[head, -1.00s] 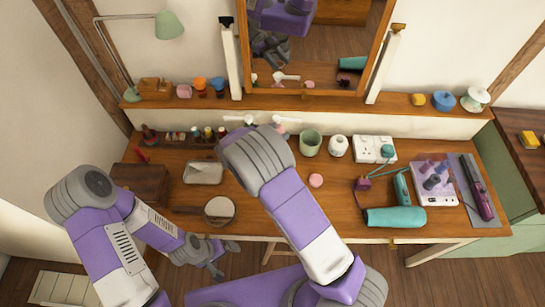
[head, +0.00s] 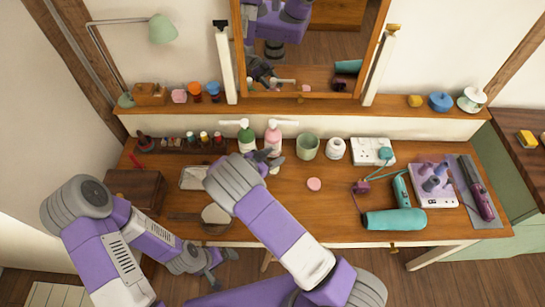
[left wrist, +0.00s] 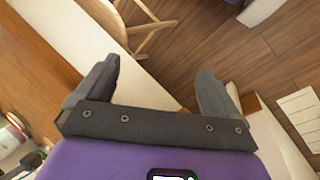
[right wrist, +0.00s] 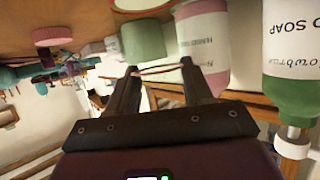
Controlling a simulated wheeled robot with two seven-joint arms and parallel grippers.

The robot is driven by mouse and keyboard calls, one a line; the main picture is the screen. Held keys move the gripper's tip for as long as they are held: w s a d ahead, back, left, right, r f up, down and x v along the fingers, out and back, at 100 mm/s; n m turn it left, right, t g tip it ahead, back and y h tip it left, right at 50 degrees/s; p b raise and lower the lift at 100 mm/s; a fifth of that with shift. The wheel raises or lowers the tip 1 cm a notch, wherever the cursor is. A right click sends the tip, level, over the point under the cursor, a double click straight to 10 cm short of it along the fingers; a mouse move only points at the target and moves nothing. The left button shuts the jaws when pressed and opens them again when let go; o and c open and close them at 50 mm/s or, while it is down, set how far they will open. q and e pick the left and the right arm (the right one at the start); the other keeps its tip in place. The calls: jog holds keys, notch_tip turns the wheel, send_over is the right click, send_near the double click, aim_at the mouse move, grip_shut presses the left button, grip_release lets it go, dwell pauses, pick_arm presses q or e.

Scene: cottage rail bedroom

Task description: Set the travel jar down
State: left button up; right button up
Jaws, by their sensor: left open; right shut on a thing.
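My right gripper (head: 268,157) is over the back middle of the dressing table, just in front of the pink pump bottle. A small pale thing (head: 275,170) shows at its fingers, mostly hidden; it seems to be the travel jar. In the right wrist view the fingers (right wrist: 160,80) stand apart, with only a thin pinkish edge (right wrist: 165,70) between them. I cannot tell whether it touches the table. My left gripper (head: 215,268) is open and empty, low beyond the table's front edge. Its spread fingers (left wrist: 155,85) show in the left wrist view.
A pink disc (head: 314,184) lies to the right. A teal hairdryer (head: 396,219) lies front right. Table centre (head: 310,215) is clear.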

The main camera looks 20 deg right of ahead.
jog(key=shift+f, duration=0.1)
jog(key=o, duration=0.8)
jog(key=shift+o, duration=0.2)
jog(key=shift+r, duration=0.2)
jog(key=p+v, duration=0.1)
jog(key=v, duration=1.1)
